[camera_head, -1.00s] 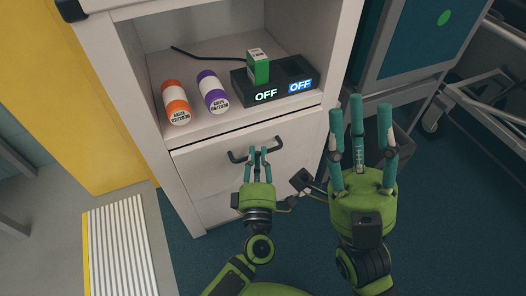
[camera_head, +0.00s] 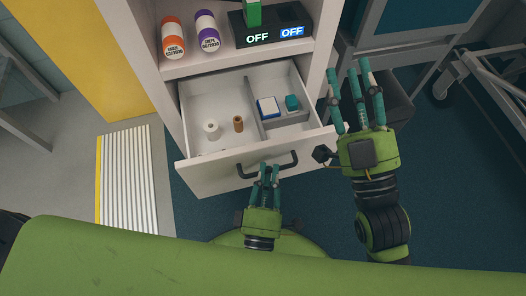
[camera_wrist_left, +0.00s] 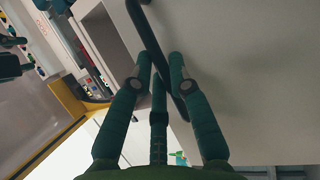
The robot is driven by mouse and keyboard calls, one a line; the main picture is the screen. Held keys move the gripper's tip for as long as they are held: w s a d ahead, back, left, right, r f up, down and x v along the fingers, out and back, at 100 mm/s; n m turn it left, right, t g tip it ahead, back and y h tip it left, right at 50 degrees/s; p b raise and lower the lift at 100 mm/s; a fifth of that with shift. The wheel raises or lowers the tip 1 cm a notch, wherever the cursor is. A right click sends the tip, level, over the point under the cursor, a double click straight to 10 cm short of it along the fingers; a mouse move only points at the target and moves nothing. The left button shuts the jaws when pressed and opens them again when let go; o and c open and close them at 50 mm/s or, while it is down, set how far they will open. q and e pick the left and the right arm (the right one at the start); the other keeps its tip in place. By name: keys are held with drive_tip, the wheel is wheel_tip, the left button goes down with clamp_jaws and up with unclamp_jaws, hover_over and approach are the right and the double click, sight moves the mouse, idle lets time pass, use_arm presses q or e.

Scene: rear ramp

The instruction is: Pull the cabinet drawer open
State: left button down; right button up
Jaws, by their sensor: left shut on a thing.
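The white cabinet drawer (camera_head: 215,178) stands open in the head view, pulled out toward me below the shelf. Its dark bar handle (camera_head: 285,160) is on the front panel. My left gripper (camera_head: 268,170) is at the handle with its fingers shut on it. The left wrist view also shows the dark handle (camera_wrist_left: 152,38) between the teal fingers (camera_wrist_left: 160,85), beside the pale drawer front (camera_wrist_left: 245,80). My right gripper (camera_head: 357,82) is right of the drawer, fingers spread and empty.
The drawer holds a white roll (camera_head: 212,130), a brown cylinder (camera_head: 238,123), a blue-and-white box (camera_head: 268,107) and a teal item (camera_head: 292,102). An orange bottle (camera_head: 173,38), a purple bottle (camera_head: 207,32) and a black OFF box (camera_head: 272,32) stand on the shelf above. A metal cart (camera_head: 480,70) is at right.

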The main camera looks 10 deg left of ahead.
use_arm(q)
drive_tip(key=shift+s+d, duration=0.2)
drive_tip(key=shift+s, duration=0.3)
drive_tip(key=shift+s+d, duration=0.15)
drive_tip(key=shift+s, duration=0.3)
drive_tip(key=c, duration=1.2)
unclamp_jaws()
drive_tip(key=shift+o, duration=0.2)
drive_tip(key=shift+s, duration=0.1)
drive_tip(key=s+f, duration=0.1)
drive_tip(key=s, duration=0.6)
drive_tip(key=shift+f, duration=0.15)
